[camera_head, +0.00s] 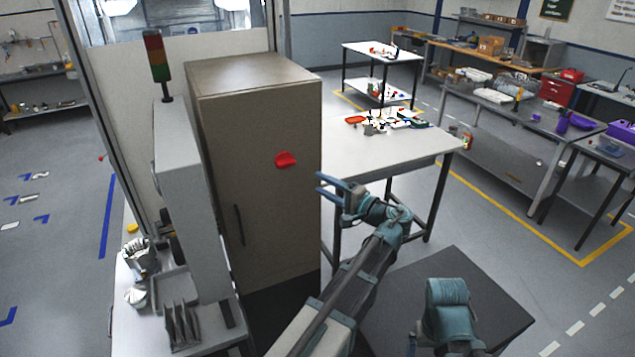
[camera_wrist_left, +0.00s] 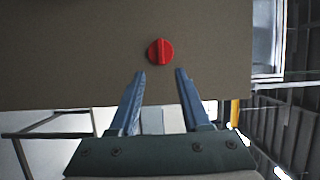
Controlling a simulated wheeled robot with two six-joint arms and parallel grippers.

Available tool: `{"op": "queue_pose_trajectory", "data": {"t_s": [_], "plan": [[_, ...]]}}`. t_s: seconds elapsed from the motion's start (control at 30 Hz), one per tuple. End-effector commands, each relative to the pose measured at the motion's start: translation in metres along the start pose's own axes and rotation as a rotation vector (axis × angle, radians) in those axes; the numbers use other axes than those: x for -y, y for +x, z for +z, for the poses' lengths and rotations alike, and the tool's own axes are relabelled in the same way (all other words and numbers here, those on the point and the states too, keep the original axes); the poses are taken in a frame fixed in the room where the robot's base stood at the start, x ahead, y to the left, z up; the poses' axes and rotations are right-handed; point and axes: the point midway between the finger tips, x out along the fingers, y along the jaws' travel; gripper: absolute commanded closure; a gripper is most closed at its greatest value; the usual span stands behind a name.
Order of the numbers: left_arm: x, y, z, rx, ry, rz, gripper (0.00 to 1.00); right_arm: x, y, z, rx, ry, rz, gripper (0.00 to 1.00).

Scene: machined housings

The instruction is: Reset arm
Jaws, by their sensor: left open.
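My left gripper (camera_head: 321,184) is raised in front of the brown cabinet (camera_head: 262,180), its two fingers apart and nothing between them. In the left wrist view, the open fingers of my left gripper (camera_wrist_left: 158,82) point toward a red knob (camera_wrist_left: 160,52) on the brown panel. The knob lies just beyond the fingertips in that picture, with no contact visible. In the head view, the red knob (camera_head: 285,159) is on the cabinet front, left of and above the gripper. Part of my right arm shows at the bottom; its gripper cannot be seen.
A white table (camera_head: 390,150) with small coloured parts stands behind the left gripper. A grey machine (camera_head: 185,190) with a signal tower (camera_head: 156,55) is left of the cabinet. Workbenches line the right side. Open floor lies at the lower right.

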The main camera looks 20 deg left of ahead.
Motion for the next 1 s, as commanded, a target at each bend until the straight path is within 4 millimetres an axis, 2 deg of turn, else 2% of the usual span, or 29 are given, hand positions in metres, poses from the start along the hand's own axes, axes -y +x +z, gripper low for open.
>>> {"op": "queue_pose_trajectory", "data": {"t_s": [0.47, 0.57, 0.67, 0.77, 0.8, 0.87, 1.0], "plan": [[-0.001, -0.001, 0.0, 0.0, 0.0, 0.002, 0.53, 0.0, 0.001, 0.0, 0.0, 0.0, 0.0, 0.05], [-0.018, -0.005, 0.005, 0.001, -0.006, 0.039, 0.53, 0.001, 0.01, -0.001, 0.0, -0.001, 0.0, 0.05], [-0.064, -0.017, 0.018, 0.003, -0.02, 0.148, 0.53, 0.003, 0.032, -0.002, 0.0, -0.002, 0.0, 0.05], [-0.13, -0.04, 0.035, 0.01, -0.035, 0.322, 0.53, 0.005, 0.06, -0.004, -0.001, -0.005, 0.001, 0.05], [-0.157, -0.052, 0.042, 0.011, -0.039, 0.399, 0.53, 0.006, 0.071, -0.005, -0.001, -0.006, 0.001, 0.05], [-0.195, -0.071, 0.053, 0.017, -0.042, 0.513, 0.53, 0.008, 0.087, -0.006, -0.002, -0.007, 0.002, 0.05], [-0.279, -0.125, 0.08, 0.025, -0.035, 0.781, 0.53, 0.011, 0.124, -0.008, -0.002, -0.011, 0.002, 0.05]]}}
